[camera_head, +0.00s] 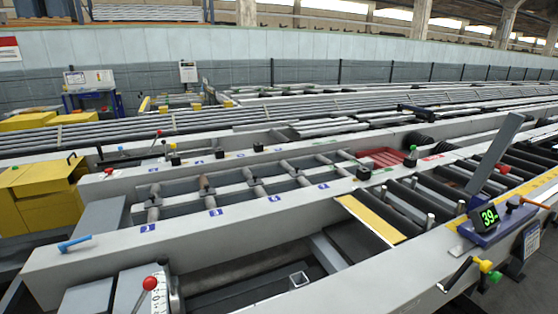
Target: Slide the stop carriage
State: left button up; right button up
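What looks like the stop carriage is a blue block (485,228) at the right, on the near rail beside a yellow strip. A green lit display (489,216) on it reads about 39. An orange-tipped lever (536,203) sticks out from its right side. A tilted grey plate (495,153) rises behind it over the rollers; I cannot tell how the two join. Neither of my grippers is in view, so nothing shows any contact with the carriage.
Dark rollers (412,200) and a yellow plate (371,219) lie left of the carriage. A red-knobbed lever (149,283) stands at the front left. Yellow boxes (45,190) stand at the far left.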

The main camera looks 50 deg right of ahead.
aim_at(487, 222)
jog(key=z, duration=3.2)
